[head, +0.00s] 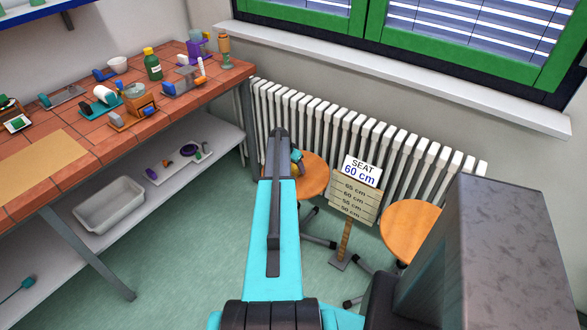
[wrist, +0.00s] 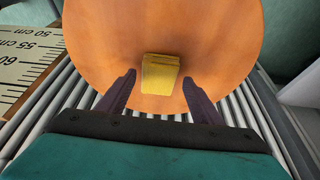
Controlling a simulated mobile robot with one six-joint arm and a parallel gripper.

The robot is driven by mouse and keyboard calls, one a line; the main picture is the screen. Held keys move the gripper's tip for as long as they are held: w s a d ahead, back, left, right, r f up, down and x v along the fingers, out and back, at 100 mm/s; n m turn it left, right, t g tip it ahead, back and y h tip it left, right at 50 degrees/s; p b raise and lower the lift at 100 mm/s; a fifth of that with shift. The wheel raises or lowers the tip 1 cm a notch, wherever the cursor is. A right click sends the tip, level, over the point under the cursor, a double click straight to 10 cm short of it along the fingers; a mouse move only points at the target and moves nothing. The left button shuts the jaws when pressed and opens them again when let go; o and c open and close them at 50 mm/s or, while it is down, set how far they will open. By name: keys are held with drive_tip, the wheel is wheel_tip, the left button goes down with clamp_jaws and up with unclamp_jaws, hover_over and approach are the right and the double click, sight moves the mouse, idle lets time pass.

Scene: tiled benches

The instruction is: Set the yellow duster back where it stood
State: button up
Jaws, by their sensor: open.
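The yellow duster (wrist: 160,74) is a small folded block. In the wrist view it appears to lie on the round orange wooden stool seat (wrist: 95,40), near the edge by the radiator. My gripper (wrist: 158,78) is open, with one dark finger on each side of the duster and a visible gap at both sides. In the head view my arm hides most of the gripper. A bit of yellow shows beside it over the left stool seat (head: 315,178).
A sign post (head: 354,196) reading "SEAT 60 cm" stands right of this stool, with a second orange stool (head: 405,222) beyond. A white radiator (head: 335,130) runs behind. A tiled bench (head: 85,140) with many small items and a lower shelf (head: 125,205) is at left.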

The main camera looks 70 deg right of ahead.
drive_tip(key=b+v, duration=0.3)
drive_tip(key=v, duration=0.9)
drive_tip(key=shift+a+r, duration=0.25)
drive_tip(key=shift+a, duration=0.05)
drive_tip(key=shift+s, duration=0.1)
idle(0.3)
